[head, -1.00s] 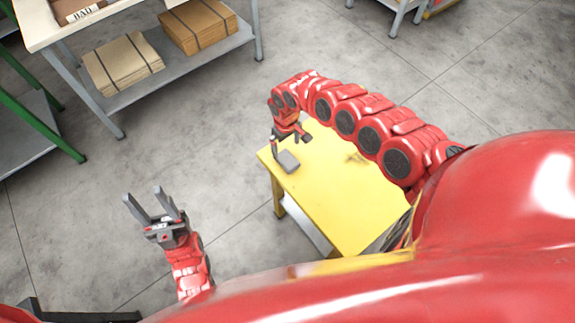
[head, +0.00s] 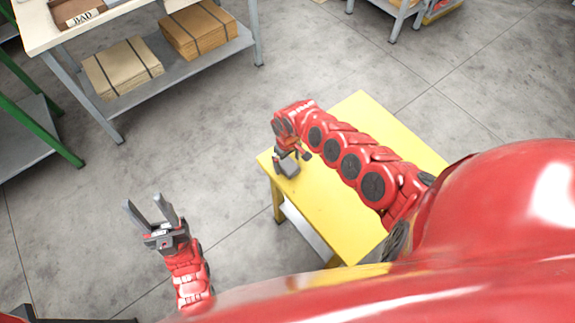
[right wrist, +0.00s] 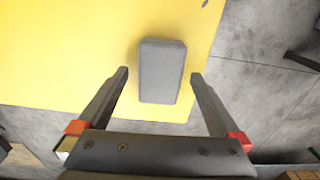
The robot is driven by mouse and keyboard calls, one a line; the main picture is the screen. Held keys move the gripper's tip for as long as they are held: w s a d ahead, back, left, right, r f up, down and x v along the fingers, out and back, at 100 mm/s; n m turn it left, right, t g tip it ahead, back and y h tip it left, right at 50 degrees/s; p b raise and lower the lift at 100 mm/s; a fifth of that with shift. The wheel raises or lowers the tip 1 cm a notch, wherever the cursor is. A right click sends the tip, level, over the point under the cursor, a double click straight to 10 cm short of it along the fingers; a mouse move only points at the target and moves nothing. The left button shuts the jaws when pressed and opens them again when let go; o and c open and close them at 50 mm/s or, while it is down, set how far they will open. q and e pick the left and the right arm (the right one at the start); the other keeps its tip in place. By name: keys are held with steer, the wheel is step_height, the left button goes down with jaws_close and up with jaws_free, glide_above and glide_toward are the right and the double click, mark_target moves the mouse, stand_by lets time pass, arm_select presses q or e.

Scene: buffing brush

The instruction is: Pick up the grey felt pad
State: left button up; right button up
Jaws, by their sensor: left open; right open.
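The grey felt pad (right wrist: 162,72) lies on the yellow table (right wrist: 60,50), close to its edge, in the right wrist view. It also shows in the head view (head: 288,168), partly covered by my right gripper. My right gripper (right wrist: 158,75) is open, with one finger to either side of the pad in the picture and the pad apart from both fingers. In the head view my right gripper (head: 292,155) is over the table's left corner, at the pad. My left gripper (head: 151,212) is open and empty, over the floor left of the table.
A workbench (head: 120,24) with stacked cardboard (head: 124,68) on its lower shelf stands at the back left. A green-framed rack (head: 55,145) is at the far left. The rest of the yellow tabletop looks clear, and open floor lies around it.

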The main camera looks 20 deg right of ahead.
mark_target(289, 160)
steer(key=c, duration=1.4)
steer(key=shift+r, duration=0.1)
steer(key=shift+w+r, duration=0.1)
steer(key=shift+r, duration=0.4)
steer(key=r, duration=0.2)
steer(key=shift+d+r, duration=0.2)
steer(key=shift+r, duration=0.1)
steer(key=shift+s+a+r+p, duration=0.15)
steer(key=shift+s+p, duration=0.15)
steer(key=shift+s, duration=0.15)
steer(key=shift+s+a+r+p, duration=0.1)
steer(key=shift+s+p, duration=0.15)
steer(key=shift+s, duration=0.2)
steer(key=s+p, duration=0.3)
steer(key=s, duration=0.1)
steer(key=s+p, duration=0.4)
steer(key=s, duration=0.1)
steer(key=s+r+p, duration=0.1)
steer(key=s+p, duration=0.2)
steer(key=s, duration=0.1)
steer(key=shift+s+a, duration=0.3)
steer(key=shift+a, duration=0.1)
steer(key=shift+s+f+p, duration=0.1)
steer(key=shift+s+p, duration=0.25)
steer(key=shift+p, duration=0.15)
